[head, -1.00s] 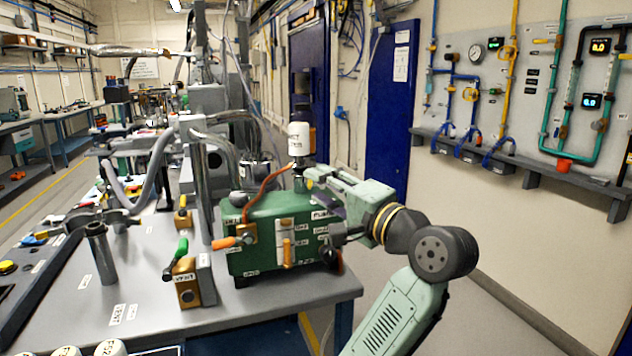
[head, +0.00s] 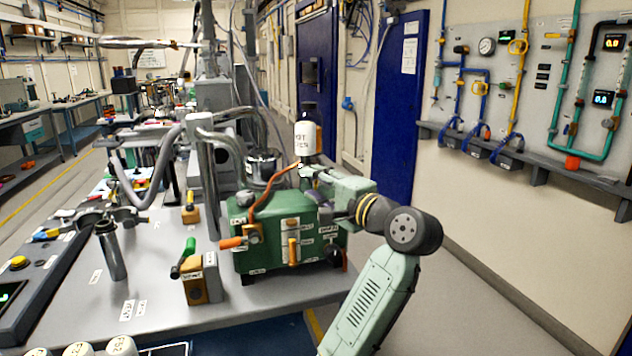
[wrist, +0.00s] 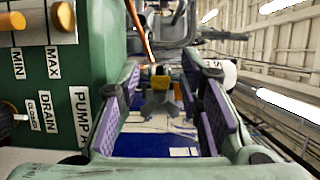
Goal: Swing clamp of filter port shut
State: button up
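The white filter bottle (head: 304,138), with black lettering, stands upright on top of the green pump box (head: 285,245). Its white body also shows at the right in the wrist view (wrist: 222,73). My gripper (head: 312,178) is at the bottle's base, level with the top of the pump box. In the wrist view my gripper (wrist: 165,105) has its two purple-padded fingers wide apart. A grey fitting with a yellow part (wrist: 160,85) shows between and beyond the fingers, apparently the filter port's clamp. Contact with it is not visible, and I cannot tell how far the clamp is swung.
An orange hose (head: 273,190) curves up from the pump box toward the bottle's base. A valve block with a green handle (head: 193,285) stands left of the pump on the grey bench (head: 150,315). The floor between bench and pipe wall panel (head: 510,75) is clear.

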grip_shut()
dwell(0.5)
jog(key=shift+f, duration=0.1)
dwell(0.3)
